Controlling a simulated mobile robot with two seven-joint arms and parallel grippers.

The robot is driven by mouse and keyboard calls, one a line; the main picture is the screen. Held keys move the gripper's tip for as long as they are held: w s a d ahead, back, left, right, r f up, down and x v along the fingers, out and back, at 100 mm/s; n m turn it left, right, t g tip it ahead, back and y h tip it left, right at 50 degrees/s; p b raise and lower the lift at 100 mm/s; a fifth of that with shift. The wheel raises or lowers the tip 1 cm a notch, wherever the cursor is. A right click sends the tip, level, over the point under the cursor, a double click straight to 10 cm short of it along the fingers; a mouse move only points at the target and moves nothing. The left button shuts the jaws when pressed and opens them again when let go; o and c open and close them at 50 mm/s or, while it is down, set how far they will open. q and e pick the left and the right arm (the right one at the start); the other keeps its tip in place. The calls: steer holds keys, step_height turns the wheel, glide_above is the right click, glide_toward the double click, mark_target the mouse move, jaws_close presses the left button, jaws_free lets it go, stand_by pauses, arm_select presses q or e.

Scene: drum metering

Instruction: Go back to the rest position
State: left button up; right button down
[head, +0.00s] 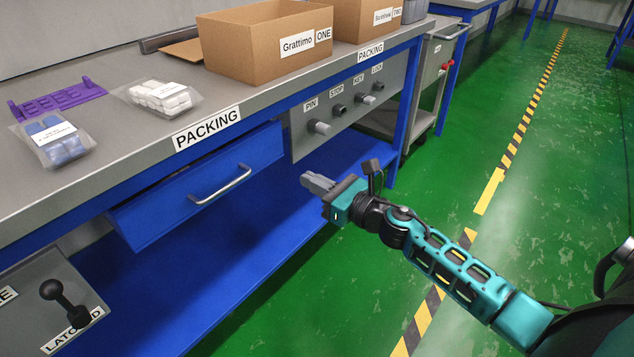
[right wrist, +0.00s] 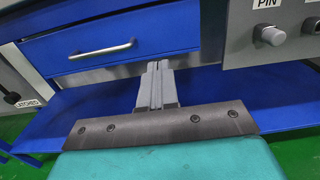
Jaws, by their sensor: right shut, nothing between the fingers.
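My right gripper (head: 318,184) is shut and empty, held out in the air in front of the packing bench. Its grey fingers lie together in the right wrist view (right wrist: 157,84), pointing toward the bench below the blue drawer (right wrist: 105,42). The gripper touches nothing that I can see. In the head view it is to the right of the drawer (head: 170,195) handle and below the grey control panel (head: 350,108). My right arm reaches in from the lower right. My left gripper is not in view.
The grey bench top (head: 110,185) carries a purple rack (head: 60,100), bagged blue items (head: 55,140), bagged white items (head: 160,97) and cardboard boxes (head: 262,50). A blue lower shelf (head: 215,290) runs beneath. A grey cart (head: 432,75) stands beyond. Green floor is open at right.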

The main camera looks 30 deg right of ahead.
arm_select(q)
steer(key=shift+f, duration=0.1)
arm_select(e)
steer(key=shift+s+d, duration=0.1)
steer(key=shift+s, duration=0.25)
steer(key=s+a+f+n+g+h, duration=0.15)
steer(key=s+a+f+n, duration=0.35)
steer(key=n, duration=0.7)
steer(key=s+a+f+n+g, duration=0.25)
steer(key=s+a+n, duration=0.25)
steer(key=s+n, duration=0.45)
steer(key=s+a+f+n+g+h, duration=0.1)
steer(key=s+a+f+n+g, duration=0.3)
steer(key=n, duration=0.9)
arm_select(q)
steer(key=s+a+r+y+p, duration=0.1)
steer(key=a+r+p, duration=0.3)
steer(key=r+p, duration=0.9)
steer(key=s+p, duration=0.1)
steer(key=p, duration=0.5)
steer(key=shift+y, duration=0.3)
arm_select(e)
steer(key=s+d+r+t+h, duration=0.1)
steer(key=s+d+r, duration=0.1)
steer(key=r, duration=1.1)
steer(key=shift+s+d+r+t+h, duration=0.2)
steer(key=shift+d+r+t+h, duration=0.2)
steer(key=shift+d, duration=0.1)
